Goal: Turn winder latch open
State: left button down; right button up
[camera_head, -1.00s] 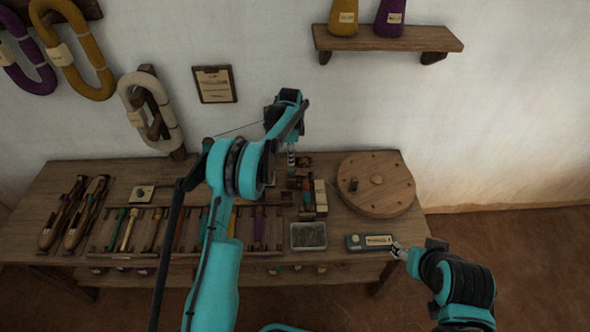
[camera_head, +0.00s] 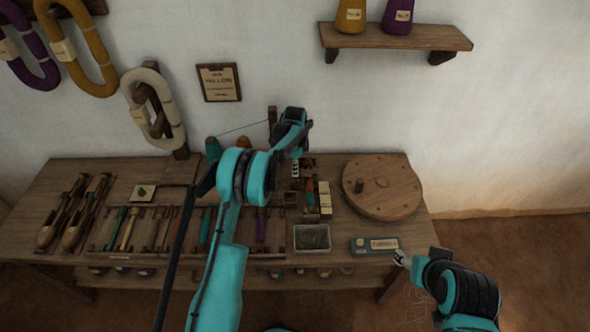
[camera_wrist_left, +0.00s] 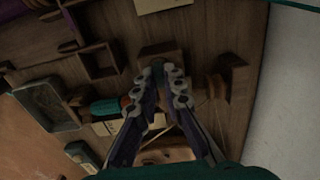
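My left gripper (camera_head: 295,170) hangs over the back middle of the wooden table (camera_head: 110,172). In the left wrist view its two fingers (camera_wrist_left: 159,76) are a short way apart, with nothing visible held between them. A brown wooden block (camera_wrist_left: 162,54) lies just beyond the fingertips; contact cannot be told. A dark wooden piece with a rounded brown part (camera_wrist_left: 230,76) is right of the fingers. I cannot tell which piece is the winder latch; the arm covers part of this area in the head view. My right gripper (camera_head: 401,259) is low at the front right, its finger gap too small to judge.
A round wooden disc with pegs (camera_head: 382,187) lies at the table's right. A grey tray (camera_head: 311,238) and a labelled blue-grey box (camera_head: 374,246) are near the front edge. A rack of coloured tools (camera_head: 150,230) fills the left middle. A spool shelf (camera_head: 396,37) hangs on the wall.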

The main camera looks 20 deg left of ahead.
pick_arm(q)
jog(key=shift+n, duration=0.3)
jog(key=n, duration=0.3)
jog(key=shift+n+p, duration=0.3)
jog(key=shift+p, duration=0.05)
jog(key=n, duration=0.4)
jog(key=shift+n, duration=0.3)
jog(key=n, duration=0.4)
jog(key=shift+n+p, duration=0.3)
jog(key=shift+p, duration=0.1)
jog(key=shift+n, duration=2.2)
jog(key=c, duration=1.6)
grip_release()
jog(key=shift+r, duration=0.15)
